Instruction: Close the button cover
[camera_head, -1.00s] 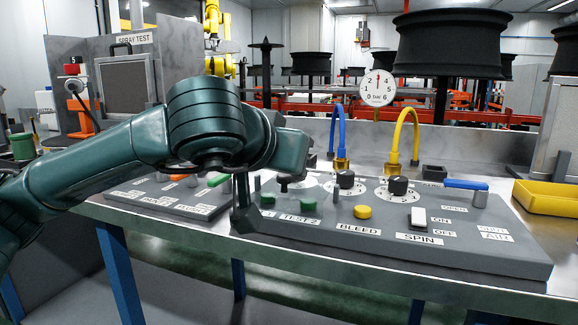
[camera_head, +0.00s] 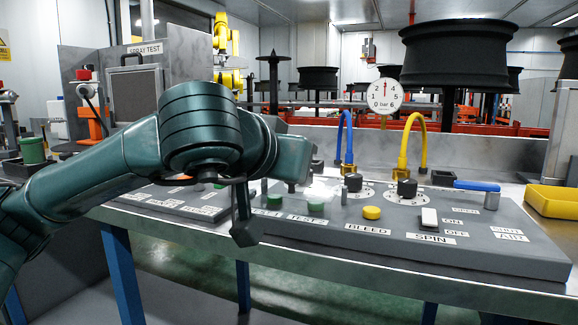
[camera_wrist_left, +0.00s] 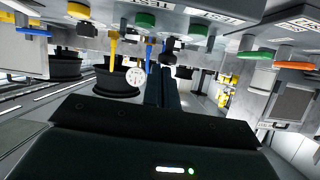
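A pale, see-through piece (camera_head: 322,190), seemingly the button cover, stands behind the green buttons on the grey control panel (camera_head: 480,250); its exact tilt is hard to tell. The green button (camera_head: 316,208) by a TEST label is uncovered, and another green button (camera_head: 274,201) is beside it, partly behind my arm. My left gripper (camera_head: 245,232) points down at the panel's front edge, left of the buttons and apart from them. In the left wrist view its dark fingers (camera_wrist_left: 167,88) lie together with nothing between them. The green buttons (camera_wrist_left: 145,20) appear upside down there. My right gripper is out of view.
A yellow button (camera_head: 372,212), black knobs (camera_head: 407,188), a white switch (camera_head: 429,217) and a blue-handled valve (camera_head: 476,185) occupy the panel's right. Blue (camera_head: 346,137) and yellow hoses (camera_head: 413,140) rise behind. A yellow tray (camera_head: 553,200) is at right.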

